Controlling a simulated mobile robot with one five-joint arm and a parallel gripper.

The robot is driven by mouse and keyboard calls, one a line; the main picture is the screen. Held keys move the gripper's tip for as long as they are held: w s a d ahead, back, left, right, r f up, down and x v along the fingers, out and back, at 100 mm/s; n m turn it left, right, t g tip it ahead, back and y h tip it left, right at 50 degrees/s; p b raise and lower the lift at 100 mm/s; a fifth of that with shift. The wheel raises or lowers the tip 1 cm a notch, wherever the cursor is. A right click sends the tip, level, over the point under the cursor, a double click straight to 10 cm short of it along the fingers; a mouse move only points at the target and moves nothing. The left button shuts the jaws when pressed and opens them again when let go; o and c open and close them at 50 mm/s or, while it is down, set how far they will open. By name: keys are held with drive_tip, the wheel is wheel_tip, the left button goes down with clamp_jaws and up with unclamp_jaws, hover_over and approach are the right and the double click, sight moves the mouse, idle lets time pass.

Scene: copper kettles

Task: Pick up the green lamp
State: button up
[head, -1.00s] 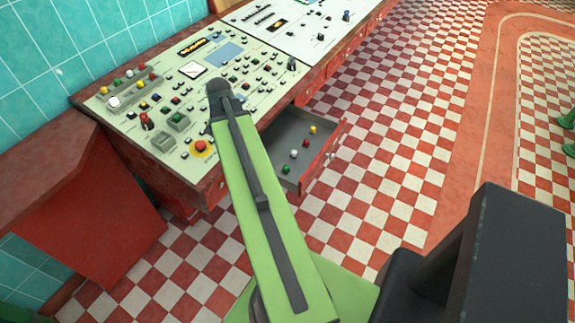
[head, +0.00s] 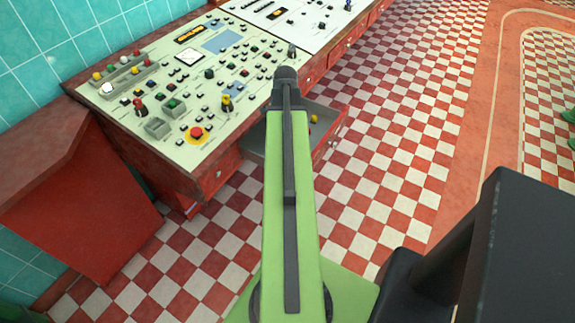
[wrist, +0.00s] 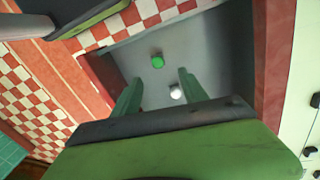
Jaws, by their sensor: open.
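A green lamp (wrist: 157,61) lies on the floor of the open grey drawer (wrist: 218,55), in the wrist view. My gripper (wrist: 159,78) is open above the drawer, its two green fingers apart. The green lamp shows just past the fingertips, near the middle of the gap, and is not held. A white lamp (wrist: 176,93) shows between the fingers, close to the right one. In the head view my arm hides the gripper and the green lamp.
A yellow lamp (head: 314,118) is visible in the drawer in the head view. The control console (head: 205,60) carries many knobs and small trays of coloured lamps, including green ones (head: 173,103). The drawer's red front (head: 331,141) stands out over a clear checkered floor.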

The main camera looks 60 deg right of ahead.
wheel_tip(320, 180, down, 5)
drive_tip(key=b, duration=0.3)
drive_tip(key=f+b, duration=0.5)
drive_tip(key=shift+s+a, duration=0.2)
drive_tip(key=shift+r, duration=0.15)
clamp_jaws()
